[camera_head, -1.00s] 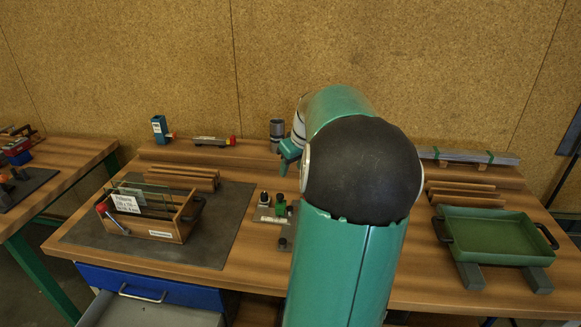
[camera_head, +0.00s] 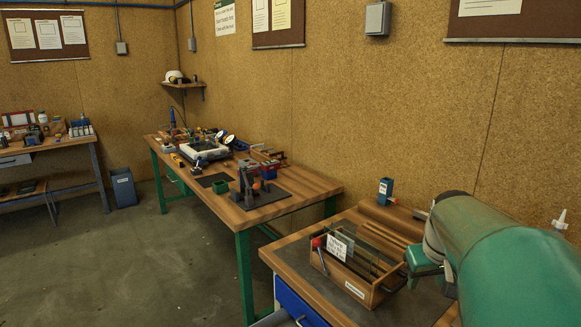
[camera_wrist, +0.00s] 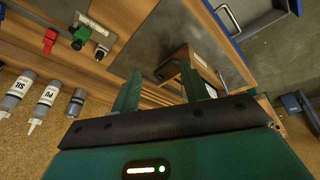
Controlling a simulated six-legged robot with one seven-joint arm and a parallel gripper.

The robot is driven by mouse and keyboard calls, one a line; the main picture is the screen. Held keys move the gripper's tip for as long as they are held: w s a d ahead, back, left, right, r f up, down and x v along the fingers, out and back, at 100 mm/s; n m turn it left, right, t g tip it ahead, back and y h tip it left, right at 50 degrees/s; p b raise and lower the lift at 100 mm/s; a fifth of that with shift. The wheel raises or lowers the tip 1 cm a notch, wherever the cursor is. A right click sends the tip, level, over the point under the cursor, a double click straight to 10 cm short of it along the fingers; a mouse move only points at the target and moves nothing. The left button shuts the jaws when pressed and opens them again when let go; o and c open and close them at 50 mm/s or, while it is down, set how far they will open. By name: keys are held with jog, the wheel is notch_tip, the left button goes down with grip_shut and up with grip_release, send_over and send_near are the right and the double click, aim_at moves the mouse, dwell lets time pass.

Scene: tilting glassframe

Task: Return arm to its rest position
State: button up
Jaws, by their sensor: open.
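My green arm (camera_head: 505,255) reaches in from the right edge of the head view, over the near workbench. My gripper's two green fingers (camera_wrist: 160,82) show in the wrist view, spread apart with nothing between them. They point toward the bench, which appears tilted. The wooden box (camera_head: 376,293) with upright glass panes and a white label stands on a dark mat left of my arm in the head view. Part of a wooden box (camera_wrist: 187,60) also shows just beyond the fingers in the wrist view. I cannot tell its exact distance from them.
Several bottles (camera_wrist: 47,96) and a blue drawer (camera_wrist: 224,17) show in the wrist view.

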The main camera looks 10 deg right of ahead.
jog(key=s+a+n+t+y, duration=0.1)
jog(key=s+a, duration=0.4)
jog(key=a, duration=0.7)
jog(key=s+a+f+n+t+y, duration=0.1)
jog(key=s+a, duration=0.5)
jog(key=a, duration=0.7)
jog(key=shift+f, duration=0.25)
jog(key=shift+c, duration=0.3)
jog(key=shift+s, duration=0.1)
jog(key=shift+c, duration=0.7)
